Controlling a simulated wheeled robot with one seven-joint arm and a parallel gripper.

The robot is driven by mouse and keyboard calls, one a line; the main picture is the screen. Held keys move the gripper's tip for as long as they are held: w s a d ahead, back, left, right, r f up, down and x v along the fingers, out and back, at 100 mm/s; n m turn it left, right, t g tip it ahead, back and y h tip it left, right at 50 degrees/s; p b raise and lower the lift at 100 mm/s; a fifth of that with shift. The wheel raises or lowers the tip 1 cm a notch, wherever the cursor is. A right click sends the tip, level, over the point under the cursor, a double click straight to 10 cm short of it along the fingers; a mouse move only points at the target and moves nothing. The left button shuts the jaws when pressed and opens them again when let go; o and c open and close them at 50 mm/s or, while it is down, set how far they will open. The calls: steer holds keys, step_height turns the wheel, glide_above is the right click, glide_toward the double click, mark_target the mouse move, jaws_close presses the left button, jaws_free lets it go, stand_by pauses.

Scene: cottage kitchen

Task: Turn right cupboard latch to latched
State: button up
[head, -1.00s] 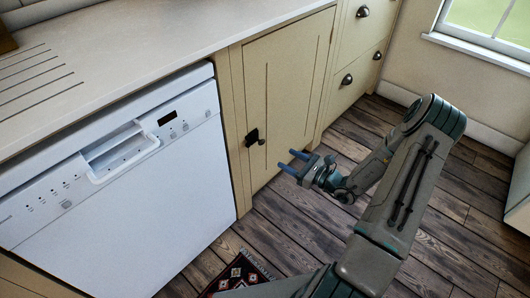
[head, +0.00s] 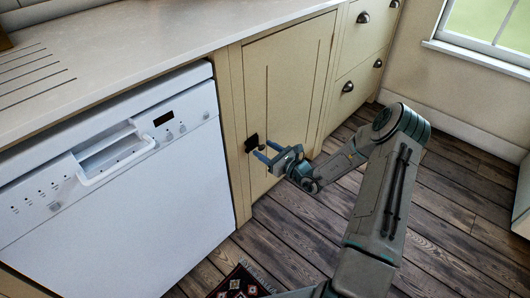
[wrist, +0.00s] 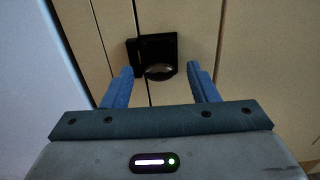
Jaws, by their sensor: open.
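The cupboard latch (head: 252,143) is a small dark fitting at the left edge of the cream cupboard door (head: 290,95), beside the dishwasher. In the wrist view the latch (wrist: 153,56) has a black plate and a rounded shiny knob, and it lies ahead of and between my fingertips. My gripper (head: 262,152) is open, with its two blue fingers pointing at the latch. In the wrist view my gripper (wrist: 160,75) holds nothing, and the fingers look close to the latch. I cannot tell whether they touch it. The door looks shut.
A white dishwasher (head: 120,180) stands to the left of the cupboard. The worktop (head: 140,50) runs above both. Drawers (head: 362,60) with dark cup handles are to the right. A patterned rug (head: 240,284) lies on the wooden floor (head: 290,235), which is otherwise mostly clear.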

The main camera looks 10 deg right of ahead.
steer(key=shift+w+a, duration=0.25)
steer(key=c, duration=1)
